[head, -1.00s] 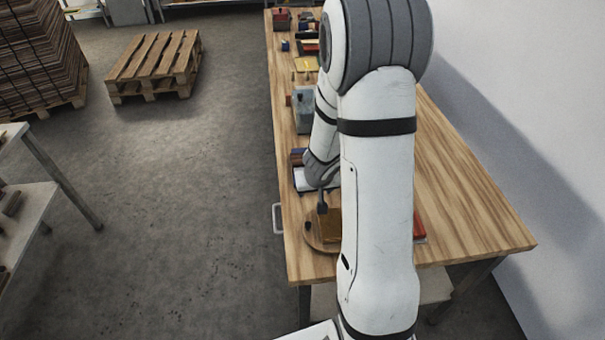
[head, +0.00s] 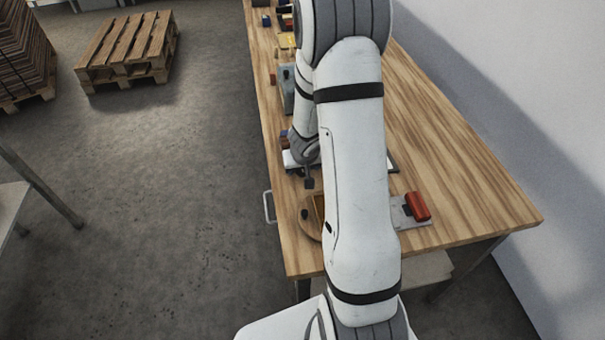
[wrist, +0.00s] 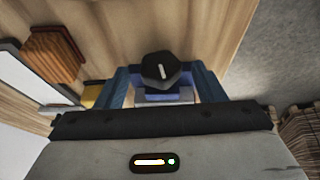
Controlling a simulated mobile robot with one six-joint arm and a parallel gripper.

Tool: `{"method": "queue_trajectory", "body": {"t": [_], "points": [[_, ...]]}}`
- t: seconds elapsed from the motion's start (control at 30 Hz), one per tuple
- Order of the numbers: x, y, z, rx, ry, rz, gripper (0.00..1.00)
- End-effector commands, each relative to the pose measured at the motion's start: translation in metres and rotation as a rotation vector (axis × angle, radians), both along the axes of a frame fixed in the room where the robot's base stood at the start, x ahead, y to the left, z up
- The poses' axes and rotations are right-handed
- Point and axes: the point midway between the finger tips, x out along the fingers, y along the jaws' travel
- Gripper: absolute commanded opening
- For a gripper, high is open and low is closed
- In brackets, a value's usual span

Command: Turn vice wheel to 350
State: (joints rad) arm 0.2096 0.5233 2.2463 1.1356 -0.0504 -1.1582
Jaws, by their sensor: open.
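In the wrist view a black, many-sided knob (wrist: 163,71) with a white mark, apparently the vice wheel, sits on a blue body (wrist: 162,95). The white mark runs nearly straight up and down in that picture. My gripper (wrist: 163,80) is open, its two blue fingers on either side of the knob. I see a gap beside each finger; contact cannot be told. In the head view my wrist is over the left part of the workbench, and my arm hides the fingers and most of the vice.
The wooden workbench (head: 450,160) has a wall on its right. A grey-blue box (head: 287,88) stands farther back. A pallet (head: 130,48) is on the open floor.

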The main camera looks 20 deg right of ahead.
Motion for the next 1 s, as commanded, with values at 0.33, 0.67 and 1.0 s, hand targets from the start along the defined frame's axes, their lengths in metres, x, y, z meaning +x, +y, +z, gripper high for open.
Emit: {"method": "queue_trajectory", "body": {"t": [0.33, 0.67, 1.0], "points": [[0.0042, -0.0006, -0.0086, 0.001, 0.0, 0.001, 0.63], [0.004, -0.0001, -0.0086, 0.0, 0.0, 0.002, 0.37], [0.0042, 0.0002, -0.0088, 0.002, -0.001, 0.003, 0.18]]}}
